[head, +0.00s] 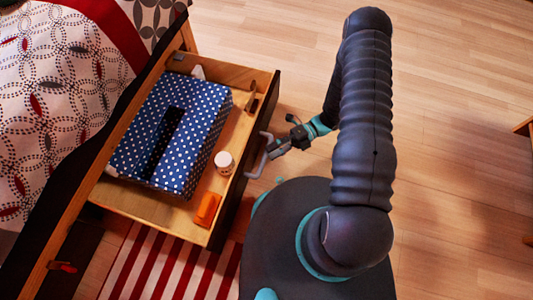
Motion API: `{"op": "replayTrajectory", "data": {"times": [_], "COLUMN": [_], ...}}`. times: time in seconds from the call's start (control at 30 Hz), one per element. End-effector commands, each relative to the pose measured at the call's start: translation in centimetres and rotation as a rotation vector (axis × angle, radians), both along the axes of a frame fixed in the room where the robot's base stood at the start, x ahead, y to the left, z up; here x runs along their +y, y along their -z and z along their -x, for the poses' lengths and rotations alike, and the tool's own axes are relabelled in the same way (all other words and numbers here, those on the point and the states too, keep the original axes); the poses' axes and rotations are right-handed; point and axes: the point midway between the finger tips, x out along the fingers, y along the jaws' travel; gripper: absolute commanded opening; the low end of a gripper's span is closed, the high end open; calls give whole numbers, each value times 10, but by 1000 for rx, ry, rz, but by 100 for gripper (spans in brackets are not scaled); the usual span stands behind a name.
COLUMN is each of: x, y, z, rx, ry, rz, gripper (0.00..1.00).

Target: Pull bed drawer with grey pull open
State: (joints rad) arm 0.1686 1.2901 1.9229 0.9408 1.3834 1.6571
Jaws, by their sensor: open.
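The bed drawer (160,208) stands pulled out from under the bed, its inside in plain view. Its grey pull (254,174) sticks out from the dark front panel, on the side facing my arm. My gripper (273,149) is at the pull, with its fingers open close to the bar. The fingers are small here, and I cannot tell whether they touch the pull or surround it.
In the drawer are a blue box with white dots (205,122), a white jar (224,162) and an orange item (206,208). The patterned bed (60,90) is at left. A red-striped rug (165,265) lies below the drawer. Wood floor (450,120) is clear at right.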

Motion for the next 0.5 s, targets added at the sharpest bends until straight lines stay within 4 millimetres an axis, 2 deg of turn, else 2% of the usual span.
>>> {"op": "replayTrajectory", "data": {"times": [0.23,0.5], "x": [-45,-71], "y": [-7,-11], "z": [-23,-36], "rx": [-3,1], "ry": [3,1], "rz": [0,1], "gripper": [43,43]}}
